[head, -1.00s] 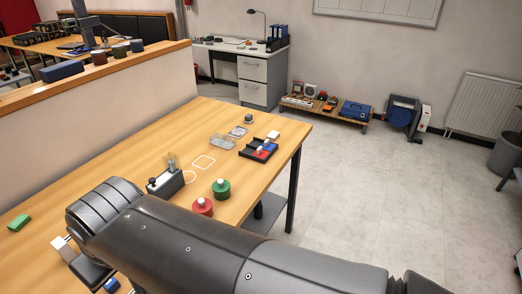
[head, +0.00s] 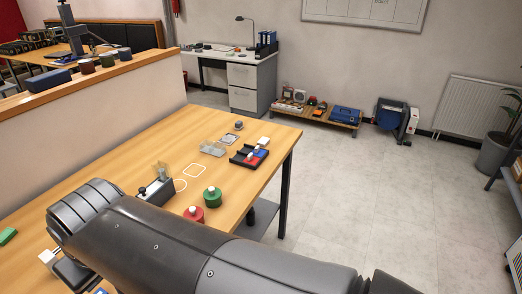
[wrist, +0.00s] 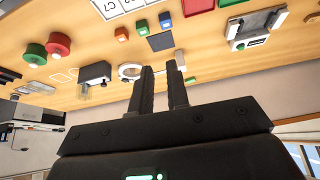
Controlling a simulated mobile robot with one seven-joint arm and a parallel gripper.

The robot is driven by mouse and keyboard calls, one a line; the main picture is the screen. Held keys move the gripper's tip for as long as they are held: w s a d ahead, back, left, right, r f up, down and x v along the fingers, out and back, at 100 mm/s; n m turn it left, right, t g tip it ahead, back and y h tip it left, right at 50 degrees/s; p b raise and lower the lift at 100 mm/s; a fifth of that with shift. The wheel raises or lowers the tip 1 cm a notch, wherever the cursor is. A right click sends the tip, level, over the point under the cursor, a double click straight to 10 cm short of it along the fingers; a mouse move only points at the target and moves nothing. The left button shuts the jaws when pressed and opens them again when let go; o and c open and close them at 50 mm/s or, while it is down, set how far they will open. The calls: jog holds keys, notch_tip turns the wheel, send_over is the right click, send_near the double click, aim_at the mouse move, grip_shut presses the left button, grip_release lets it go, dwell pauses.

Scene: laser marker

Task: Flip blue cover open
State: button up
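In the head view my arm covers much of the near table, and my fingers cannot be made out.
Red (head: 194,214) and green (head: 212,197) round knobs stand near the table's right edge. The floor on the right is clear.

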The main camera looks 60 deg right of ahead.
jog(key=w+d, duration=0.2)
jog(key=w+d+r+m, duration=0.1)
jog(key=w+d, duration=0.1)
jog(key=w+d+m+h, duration=0.1)
jog(key=w+d, duration=0.1)
jog(key=w, duration=0.1)
jog(key=shift+r, duration=0.35)
grip_shut()
jog(key=w+d+f+m+h, duration=0.1)
jog(key=w+d+m, duration=0.3)
jog(key=d, duration=1)
jog(key=w+d+f+m, duration=0.2)
jog(key=w+d, duration=0.3)
jog(key=d, duration=0.8)
jog(key=s+d+f+m, duration=0.2)
jog(key=d, duration=0.7)
jog(key=s+d+f+m, duration=0.2)
jog(key=s+d+f, duration=0.1)
jog(key=d, duration=0.6)
jog(key=s+d+f+m+h, duration=0.1)
jog(key=s+d+f+m, duration=0.1)
jog(key=s+d, duration=0.5)
jog(key=s+d+f+m+h, duration=0.1)
jog(key=s+d+f+m, duration=0.1)
jog(key=s+d+f, duration=0.2)
jog(key=s+d, duration=0.3)
jog(key=d, duration=0.3)
jog(key=shift+s+d+f, duration=0.25)
jog(key=shift+d+f, duration=0.05)
jog(key=shift+d, duration=0.05)
